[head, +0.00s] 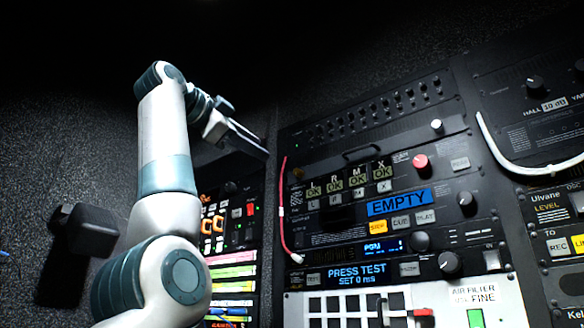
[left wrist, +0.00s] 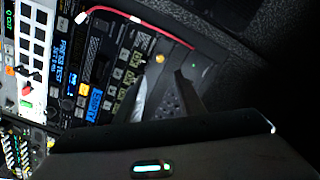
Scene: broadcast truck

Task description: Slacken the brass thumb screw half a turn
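The brass thumb screw (head: 298,173) is a small gold knob at the upper left of the panel with the OK displays, beside the red cable. It also shows in the left wrist view (left wrist: 160,59), beyond the fingertips and clear of them. My left gripper (head: 262,150) is up and to the left of the screw, in front of the dark wall and rack edge. In the left wrist view its two fingers (left wrist: 166,82) stand apart with nothing between them. My right gripper is not in view.
A red cable (head: 281,210) hangs down the panel's left edge, close to the screw. A white cable (head: 505,158) loops at the right. A red knob (head: 420,161) and several buttons crowd the rack. A black fixture (head: 72,228) juts from the left wall.

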